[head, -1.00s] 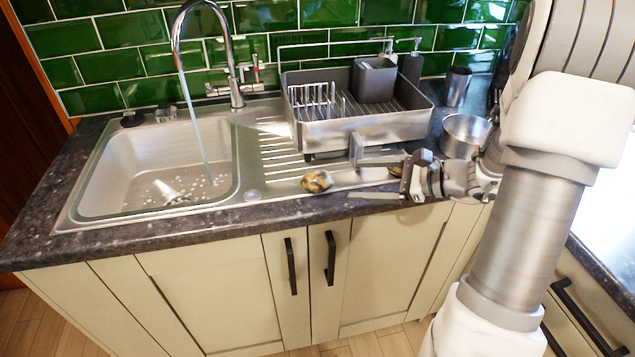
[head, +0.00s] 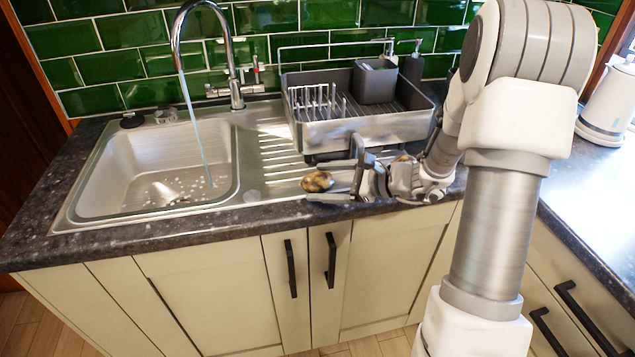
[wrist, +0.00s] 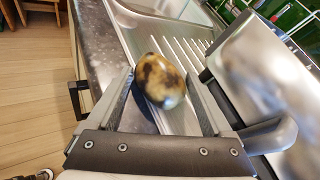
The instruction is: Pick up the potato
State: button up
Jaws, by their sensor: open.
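The potato (head: 317,181), brown and yellow with dark patches, lies on the steel drainboard near the counter's front edge, right of the sink bowl. My gripper (head: 341,180) is open and low over the drainboard, reaching leftward to the potato. In the wrist view the potato (wrist: 160,82) sits between the tips of my two open fingers (wrist: 162,76), with its far end beyond them. The left finger is very close to it; I cannot tell whether it touches.
A steel dish rack (head: 365,128) stands close behind my gripper. Water runs from the tap (head: 235,80) into the sink (head: 105,165). A small brownish thing (head: 404,158) shows behind my wrist. A white kettle (head: 608,105) stands at right.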

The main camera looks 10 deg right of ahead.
jog(key=c, duration=1.2)
jog(key=shift+r, duration=0.1)
